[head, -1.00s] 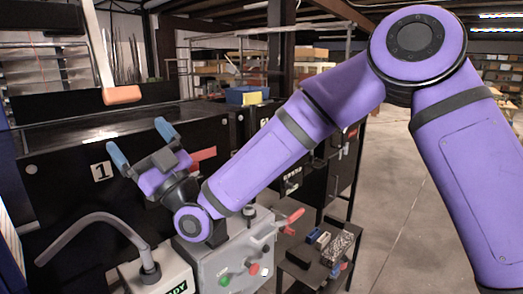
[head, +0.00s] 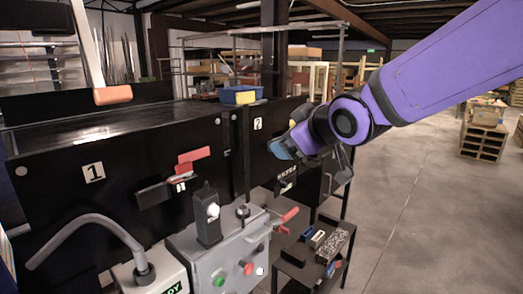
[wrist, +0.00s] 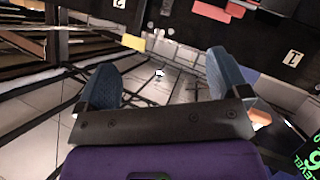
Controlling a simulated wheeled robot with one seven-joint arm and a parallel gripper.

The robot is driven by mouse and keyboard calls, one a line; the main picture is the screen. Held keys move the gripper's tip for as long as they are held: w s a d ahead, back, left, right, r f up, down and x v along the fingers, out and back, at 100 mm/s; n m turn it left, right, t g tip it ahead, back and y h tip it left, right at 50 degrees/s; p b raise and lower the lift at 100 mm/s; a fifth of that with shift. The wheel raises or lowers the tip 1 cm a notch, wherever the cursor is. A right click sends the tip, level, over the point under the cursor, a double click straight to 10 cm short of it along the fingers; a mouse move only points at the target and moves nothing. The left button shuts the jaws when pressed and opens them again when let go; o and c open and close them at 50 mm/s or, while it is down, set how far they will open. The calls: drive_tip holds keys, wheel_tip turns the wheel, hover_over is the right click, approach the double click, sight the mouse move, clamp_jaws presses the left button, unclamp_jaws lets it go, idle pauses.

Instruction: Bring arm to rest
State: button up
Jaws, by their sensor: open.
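My purple arm reaches in from the upper right of the head view. My gripper (head: 292,146) is at its end, in front of the black panel marked 2 (head: 258,124). In the wrist view my gripper (wrist: 165,80) shows two blue fingers spread wide apart with nothing between them. In the head view one finger is plain and the other is partly hidden by the wrist. The gripper is apart from the grey control box (head: 222,256), above and to the right of it.
A black panel marked 1 (head: 95,205) with a red handle (head: 193,158) stands at the left. A curved grey lever (head: 88,222) rises from a white box. A small dark shelf (head: 315,262) holds several small items. Open floor (head: 430,220) lies to the right.

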drive_tip(key=s+d+f+m+g+h, duration=0.1)
drive_tip(key=s+d+m+g+h, duration=0.2)
drive_tip(key=s+d, duration=0.8)
drive_tip(key=s+d+f+m+g+h, duration=0.2)
drive_tip(key=s+d+m, duration=0.6)
drive_tip(key=s+d, duration=0.4)
drive_tip(key=shift+s+d+g+h, duration=0.15)
drive_tip(key=shift+s+g+h, duration=0.1)
drive_tip(key=shift+g+h, duration=0.35)
